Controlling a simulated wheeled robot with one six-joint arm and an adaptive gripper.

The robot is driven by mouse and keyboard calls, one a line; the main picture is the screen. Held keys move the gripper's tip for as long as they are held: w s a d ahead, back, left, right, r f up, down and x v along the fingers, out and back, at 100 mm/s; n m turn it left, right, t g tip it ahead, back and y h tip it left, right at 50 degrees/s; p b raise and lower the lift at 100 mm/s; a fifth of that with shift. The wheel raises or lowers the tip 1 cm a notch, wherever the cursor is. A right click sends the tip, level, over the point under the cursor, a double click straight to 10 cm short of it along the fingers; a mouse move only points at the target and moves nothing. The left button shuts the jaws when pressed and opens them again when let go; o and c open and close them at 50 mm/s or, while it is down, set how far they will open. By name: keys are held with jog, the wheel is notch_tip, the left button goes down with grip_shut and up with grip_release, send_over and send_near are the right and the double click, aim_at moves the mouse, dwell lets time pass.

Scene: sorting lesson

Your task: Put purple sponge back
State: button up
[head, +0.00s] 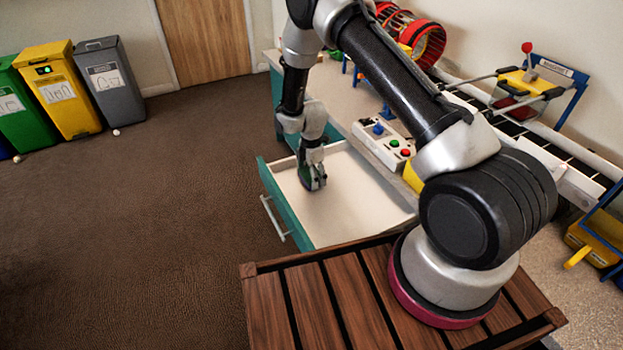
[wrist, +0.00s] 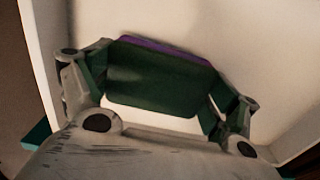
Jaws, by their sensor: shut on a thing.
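The purple sponge (wrist: 160,78) is between my gripper's fingers in the wrist view. Its broad face looks dark green, with a purple strip along its far edge. My gripper (wrist: 162,92) is shut on it, one finger on each side. In the head view my gripper (head: 313,182) points down inside an open drawer (head: 352,190) with a white inside and a teal front. The sponge is low over the drawer floor; I cannot tell whether it touches. In the head view the sponge is mostly hidden by the gripper.
The drawer's inside looks otherwise empty. A button box (head: 383,143) sits on the counter above it, beside a conveyor (head: 530,145). A slatted wooden top (head: 300,305) lies in front. Green, yellow and grey bins (head: 110,80) stand far left on open brown carpet.

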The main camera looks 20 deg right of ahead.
jog(key=shift+f, duration=0.85)
jog(key=o, duration=1.1)
jog(key=shift+f, duration=0.1)
jog(key=shift+c, duration=0.2)
notch_tip(320, 180, up, 24)
jog(key=s+d+m, duration=0.1)
jog(key=d+m, duration=0.2)
jog(key=s+d+r+m+t, duration=0.1)
jog(key=s+d+r+m, duration=0.25)
jog(key=r, duration=0.45)
jog(key=s+d+r+m+t, duration=0.1)
jog(key=s+d+r+m, duration=0.1)
jog(key=s+r, duration=0.45)
jog(key=s+d+r+m, duration=0.2)
jog(key=s+r+m, duration=0.2)
jog(key=s, duration=0.3)
jog(key=s+d+r+m+t, duration=0.1)
jog(key=s+d+r+m, duration=0.1)
jog(key=s, duration=0.6)
jog(key=s+d+r+m+t, duration=0.1)
jog(key=s+d+r+m, duration=0.1)
jog(key=s+r+m, duration=0.3)
jog(key=s, duration=0.3)
jog(key=shift+d+r+m, duration=0.2)
jog(key=shift+r+m, duration=0.15)
